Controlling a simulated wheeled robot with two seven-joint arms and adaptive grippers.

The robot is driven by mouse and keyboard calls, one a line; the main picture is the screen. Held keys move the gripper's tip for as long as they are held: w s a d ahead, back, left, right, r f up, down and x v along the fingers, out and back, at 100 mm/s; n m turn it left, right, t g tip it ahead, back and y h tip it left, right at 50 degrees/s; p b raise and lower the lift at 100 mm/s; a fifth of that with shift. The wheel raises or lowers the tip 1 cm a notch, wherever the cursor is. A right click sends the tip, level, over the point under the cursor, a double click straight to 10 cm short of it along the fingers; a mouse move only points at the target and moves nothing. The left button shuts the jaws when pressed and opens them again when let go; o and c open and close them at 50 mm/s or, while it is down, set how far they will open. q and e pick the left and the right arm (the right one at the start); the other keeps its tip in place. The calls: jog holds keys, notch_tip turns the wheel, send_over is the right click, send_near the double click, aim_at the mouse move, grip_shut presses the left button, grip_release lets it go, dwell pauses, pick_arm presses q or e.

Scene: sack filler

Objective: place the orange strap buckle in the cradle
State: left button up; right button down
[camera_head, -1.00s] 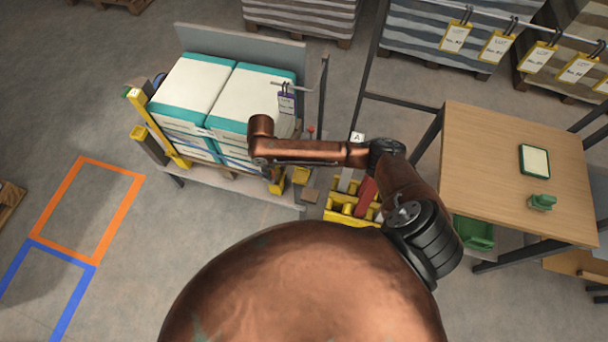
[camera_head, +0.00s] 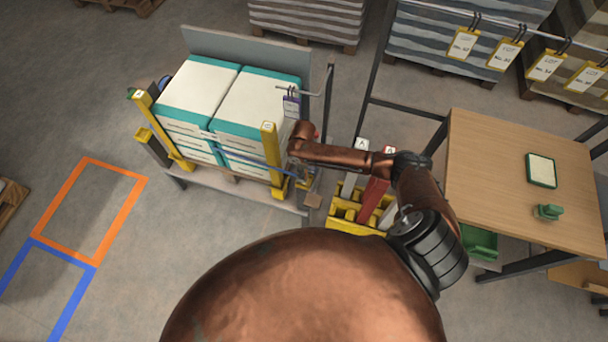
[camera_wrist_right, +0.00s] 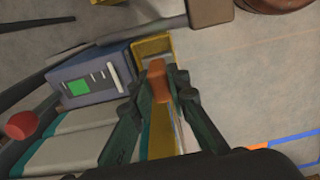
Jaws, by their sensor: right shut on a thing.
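In the right wrist view my right gripper (camera_wrist_right: 159,82) is shut on the orange strap buckle (camera_wrist_right: 157,70), a small block between the fingertips. A yellow upright part (camera_wrist_right: 160,135) lies below and behind it, and a yellow bracket (camera_wrist_right: 153,44) just beyond it. I cannot tell which part is the cradle, or whether the buckle touches it. In the head view the right gripper (camera_head: 301,180) is small and partly hidden at the front right corner of the sack stack (camera_head: 240,105), near a blue strap (camera_head: 250,160). My left gripper is out of view.
A yellow post (camera_head: 270,150) stands at the stack's front. A grey-blue box with a green screen (camera_wrist_right: 92,82) and a red knob (camera_wrist_right: 20,125) are close in the wrist view. Right of the stack are a yellow bin (camera_head: 350,210) and a wooden table (camera_head: 500,165).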

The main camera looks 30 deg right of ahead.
jog(key=shift+d+f, duration=0.25)
notch_tip(320, 180, down, 4)
jog(key=shift+d+r+b, duration=0.15)
jog(key=shift+r+b, duration=0.1)
jog(key=shift+b, duration=0.15)
jog(key=c, duration=2.2)
grip_release()
jog(key=shift+f, duration=0.15)
jog(key=shift+o, duration=0.4)
notch_tip(320, 180, up, 12)
jog(key=shift+r+p, duration=0.2)
jog(key=shift+p, duration=0.95)
